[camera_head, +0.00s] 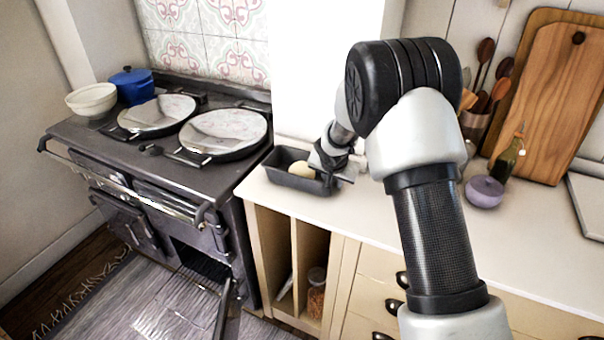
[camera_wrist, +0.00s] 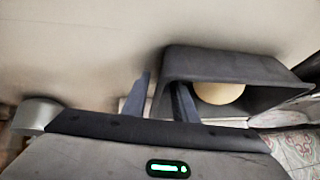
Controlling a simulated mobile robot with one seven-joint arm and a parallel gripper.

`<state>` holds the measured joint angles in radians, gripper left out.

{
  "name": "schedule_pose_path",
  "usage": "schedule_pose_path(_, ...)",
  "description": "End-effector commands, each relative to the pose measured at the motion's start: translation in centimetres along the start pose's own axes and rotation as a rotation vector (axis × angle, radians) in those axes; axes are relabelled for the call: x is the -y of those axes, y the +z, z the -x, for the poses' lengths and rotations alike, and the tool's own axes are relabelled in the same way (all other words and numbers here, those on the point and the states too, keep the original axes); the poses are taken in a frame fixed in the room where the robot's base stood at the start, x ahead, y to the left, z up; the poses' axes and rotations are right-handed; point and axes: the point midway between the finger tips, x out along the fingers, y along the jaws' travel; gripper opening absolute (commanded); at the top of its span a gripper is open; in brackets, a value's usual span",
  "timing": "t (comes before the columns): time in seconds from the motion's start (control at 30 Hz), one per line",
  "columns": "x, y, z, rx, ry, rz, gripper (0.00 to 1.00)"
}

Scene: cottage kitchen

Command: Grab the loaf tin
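The loaf tin (camera_head: 294,183) is dark grey and rectangular, and stands upright on the counter beside the stove. A pale yellow rounded thing (camera_head: 302,170) lies inside it. My gripper (camera_head: 335,172) is at the tin's right end. In the wrist view the tin (camera_wrist: 222,65) is at the right, with the pale thing (camera_wrist: 218,92) in it. There my gripper (camera_wrist: 161,100) has its fingers apart, one outside the tin and one inside its opening. The tin's end wall lies between them, with a gap to the outer finger. My arm hides part of the counter.
The stove (camera_head: 165,150) stands left of the tin, with two round lids, a cream bowl (camera_head: 92,100) and a blue pot (camera_head: 132,85). At the right are a purple bowl (camera_head: 485,191), a bottle (camera_head: 507,158), a utensil holder and cutting boards (camera_head: 548,105). The front counter is clear.

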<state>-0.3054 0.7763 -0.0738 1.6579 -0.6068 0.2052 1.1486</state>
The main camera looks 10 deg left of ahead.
Motion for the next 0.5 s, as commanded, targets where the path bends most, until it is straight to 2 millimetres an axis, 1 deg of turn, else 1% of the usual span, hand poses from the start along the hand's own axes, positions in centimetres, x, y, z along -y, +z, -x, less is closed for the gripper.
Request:
schedule_pose_path(0.03,0.00,0.00,0.01,0.000,0.000,0.000,0.24)
schedule_pose_path(0.17,0.00,0.00,0.02,0.000,0.000,0.000,0.02)
schedule_pose_path(0.2,0.01,0.00,0.03,0.000,0.000,0.000,0.00)
schedule_pose_path(0.5,0.19,-0.24,0.19,-0.004,-0.004,0.000,0.00)
